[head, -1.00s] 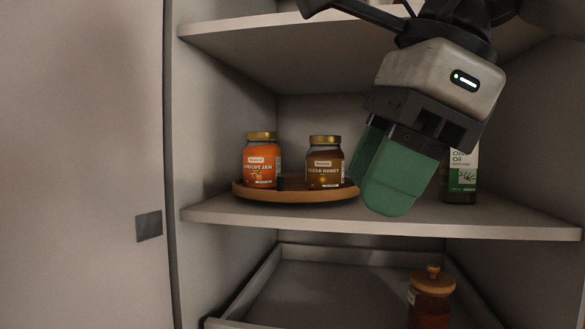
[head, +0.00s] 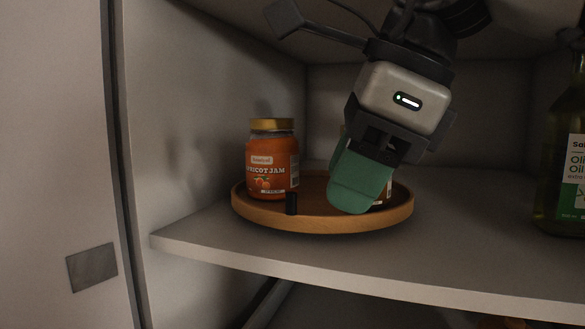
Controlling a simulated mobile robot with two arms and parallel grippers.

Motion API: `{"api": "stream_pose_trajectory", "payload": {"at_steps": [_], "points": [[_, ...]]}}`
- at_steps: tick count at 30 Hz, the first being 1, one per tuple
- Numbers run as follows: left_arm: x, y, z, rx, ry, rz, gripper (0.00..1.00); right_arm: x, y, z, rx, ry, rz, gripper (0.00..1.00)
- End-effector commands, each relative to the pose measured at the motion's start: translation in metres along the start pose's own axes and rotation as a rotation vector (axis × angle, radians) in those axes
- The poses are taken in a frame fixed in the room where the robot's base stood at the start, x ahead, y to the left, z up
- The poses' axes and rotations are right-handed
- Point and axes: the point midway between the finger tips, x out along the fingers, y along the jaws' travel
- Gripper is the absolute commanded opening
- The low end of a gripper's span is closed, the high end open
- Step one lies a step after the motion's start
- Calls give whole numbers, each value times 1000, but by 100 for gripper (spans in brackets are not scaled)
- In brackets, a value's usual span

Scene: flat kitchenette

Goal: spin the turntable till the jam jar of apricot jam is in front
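The apricot jam jar (head: 271,165), orange with a gold lid, stands upright on the left part of the round wooden turntable (head: 330,226). My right gripper (head: 358,192), with green fingers, points down over the turntable's right part. A sliver of another jar's label (head: 385,193) shows behind its fingers; the rest of that jar is hidden. The fingers overlap in this view, so their opening and any contact cannot be told. My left gripper is not in view.
The turntable stands on a cabinet shelf (head: 220,255). An olive oil bottle (head: 567,165) stands on the shelf at the far right. Free shelf lies between it and the turntable. A cabinet wall is close on the left, and a shelf is above.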

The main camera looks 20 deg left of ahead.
Motion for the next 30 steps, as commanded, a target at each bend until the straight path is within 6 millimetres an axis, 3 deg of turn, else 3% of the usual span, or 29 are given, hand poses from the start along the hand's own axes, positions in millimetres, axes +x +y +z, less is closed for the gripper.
{"api": "stream_pose_trajectory", "payload": {"at_steps": [1,8,15,24,25,30], "points": [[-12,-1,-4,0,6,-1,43,0,-6,12,-1,5,2,38],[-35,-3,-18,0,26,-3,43,20,-24,46,0,3,0,38],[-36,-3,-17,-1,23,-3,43,48,-22,42,-1,0,-1,38],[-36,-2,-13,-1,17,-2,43,52,-22,41,0,-1,-1,38],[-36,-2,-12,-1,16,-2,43,52,-22,41,0,-1,-1,37],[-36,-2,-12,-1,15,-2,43,52,-22,41,0,-1,-2,11]]}}
